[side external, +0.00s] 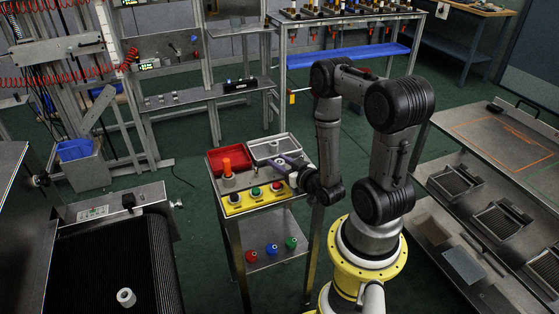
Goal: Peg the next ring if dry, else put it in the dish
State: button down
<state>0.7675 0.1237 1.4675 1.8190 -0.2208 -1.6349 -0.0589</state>
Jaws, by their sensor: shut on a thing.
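A pale ring (126,297) lies on the black conveyor belt at the lower left. My gripper (284,161) is over the small table, at the front edge of a light grey tray (257,144). It is shut on a small pale thing, which looks like a ring but is mostly hidden by the fingers. A red tray (243,150) stands to the left of the grey one. I cannot tell which tray is the dish.
A yellow panel (232,211) with several coloured buttons lies along the table's front, just below my gripper. Several coloured pieces sit on the lower shelf (262,262). The dark conveyor (85,270) is at the left. A metal rack (498,150) stands at the right.

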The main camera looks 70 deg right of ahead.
aim_at(280, 162)
jog(key=shift+f, duration=0.2)
jog(key=shift+c, duration=2)
grip_release()
jog(key=shift+s, duration=0.1)
jog(key=shift+s+a, duration=0.2)
jog(key=shift+s, duration=0.1)
jog(key=shift+s+a+r, duration=0.3)
jog(key=shift+s, duration=0.2)
jog(key=shift+s+a+r, duration=0.25)
jog(key=shift+s, duration=0.2)
notch_tip(280, 162, up, 5)
jog(key=shift+w+f, duration=0.1)
jog(key=shift+r, duration=0.85)
